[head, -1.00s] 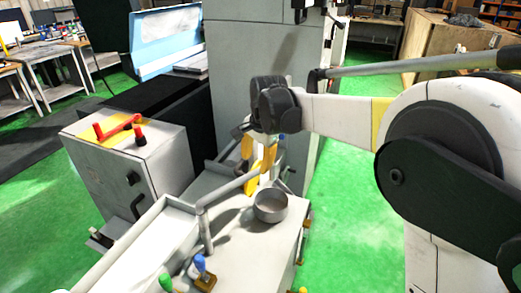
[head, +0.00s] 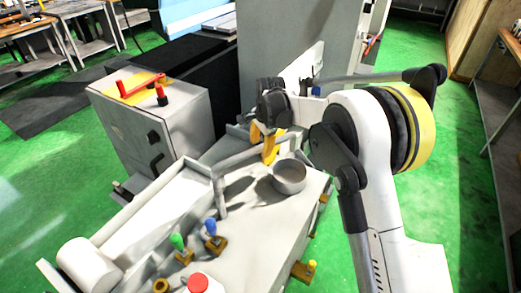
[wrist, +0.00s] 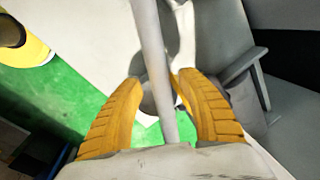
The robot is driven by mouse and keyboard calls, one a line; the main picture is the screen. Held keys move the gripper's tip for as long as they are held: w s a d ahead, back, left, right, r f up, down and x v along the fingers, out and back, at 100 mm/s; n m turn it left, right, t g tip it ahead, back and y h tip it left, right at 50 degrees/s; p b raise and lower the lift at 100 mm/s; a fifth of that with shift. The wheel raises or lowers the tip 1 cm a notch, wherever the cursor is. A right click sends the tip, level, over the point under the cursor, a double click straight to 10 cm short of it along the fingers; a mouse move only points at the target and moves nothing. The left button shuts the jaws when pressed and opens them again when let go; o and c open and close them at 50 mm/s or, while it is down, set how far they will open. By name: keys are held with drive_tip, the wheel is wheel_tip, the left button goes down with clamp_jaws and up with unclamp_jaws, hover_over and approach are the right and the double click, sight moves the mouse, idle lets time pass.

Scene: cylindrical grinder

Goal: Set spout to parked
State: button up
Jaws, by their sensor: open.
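The spout (head: 240,158) is a grey bent tube. It rises from an upright post on the grinder's pale table and slants toward the back right. My gripper (head: 268,146) is at its far part, with yellow fingers pointing down. In the wrist view the spout (wrist: 150,40) runs lengthwise between the two spread fingers of my gripper (wrist: 157,82), with gaps visible on both sides near the tips. The gripper is open. The spout's far end is partly hidden by my fingers in the head view.
A round grey cup (head: 289,178) stands on the table right of the spout. Green (head: 177,241) and blue (head: 210,228) levers and a red button (head: 199,284) are in front. A control box (head: 150,120) with a red handle stands left. Green floor is clear at right.

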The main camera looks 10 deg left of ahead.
drive_tip(key=shift+w+f, duration=0.1)
drive_tip(key=shift+f, duration=0.35)
clamp_jaws()
